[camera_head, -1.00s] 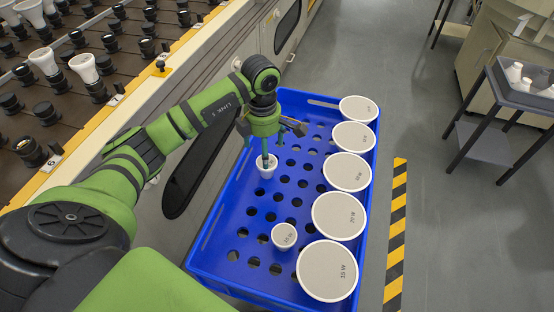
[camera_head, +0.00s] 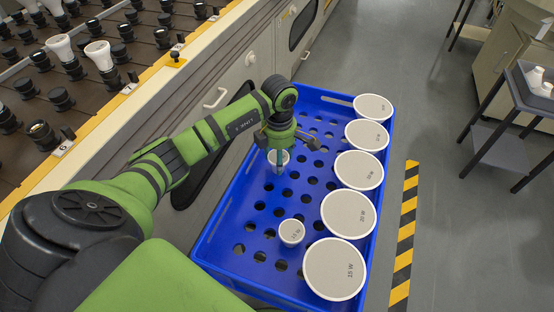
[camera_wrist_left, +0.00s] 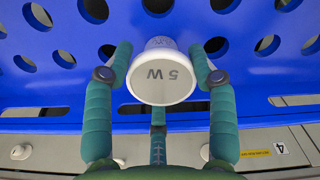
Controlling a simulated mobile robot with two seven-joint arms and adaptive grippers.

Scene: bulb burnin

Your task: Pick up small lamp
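A small white lamp marked 5 W (camera_wrist_left: 158,83) stands in a hole of the blue crate (camera_head: 232,208). A second small lamp (camera_head: 291,232) stands nearer in the crate. My right gripper is not in view.
Several large white lamps (camera_head: 347,213) line the crate's right side. A machine rack with dark sockets (camera_head: 60,98) and a cabinet front (camera_head: 222,86) run along the left. A small table (camera_head: 496,155) stands at right; the floor between is clear.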

